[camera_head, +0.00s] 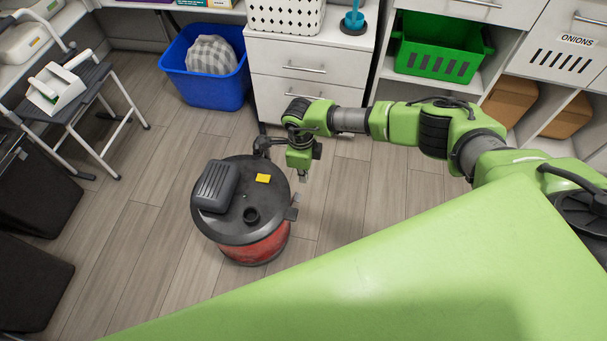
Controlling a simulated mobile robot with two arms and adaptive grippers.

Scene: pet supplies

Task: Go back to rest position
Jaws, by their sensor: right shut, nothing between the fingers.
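My right arm comes in from the right and reaches across to the middle of the view. My right gripper (303,176) hangs at its end, pointing down, shut and empty. It shows small, beside the upper right edge of a red canister's black lid; I cannot tell its height above the floor. My left gripper is not in view. A large green part of my own body fills the bottom right.
The red canister (256,249) stands on the wood floor. Behind are a blue bin (207,93), a white drawer cabinet (300,94) and shelves with a green crate (440,50). A folding step stool (88,78) stands left. Floor around the canister is clear.

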